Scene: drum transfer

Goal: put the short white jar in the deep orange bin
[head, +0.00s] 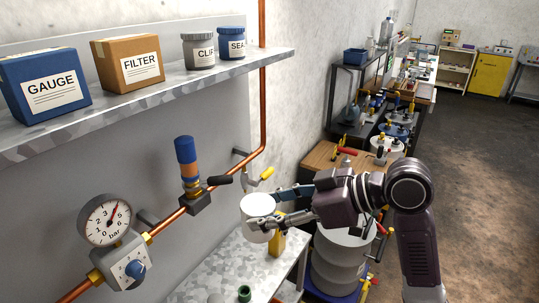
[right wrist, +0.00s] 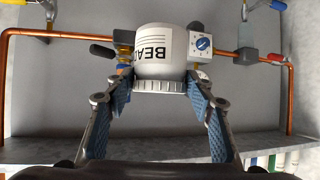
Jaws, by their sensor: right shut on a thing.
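The short white jar (head: 256,209) is held up in front of the wall in the head view, above the grey bench. My right gripper (head: 268,205) is shut on its sides, one finger on each side. In the right wrist view the white jar (right wrist: 160,55) shows a partly readable label beginning "BEA" and a ribbed band at the end nearer the camera. It sits between the blue finger pads of my right gripper (right wrist: 159,82). I cannot make out the deep orange bin in either view. My left gripper is not in view.
A copper pipe (head: 263,110) with a gauge (head: 104,220) and valves runs along the wall. A shelf (head: 150,100) above holds boxes and small jars. The grey bench (head: 235,262) lies below the jar. Drums (head: 340,255) stand below my arm. Open floor (head: 470,170) is at right.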

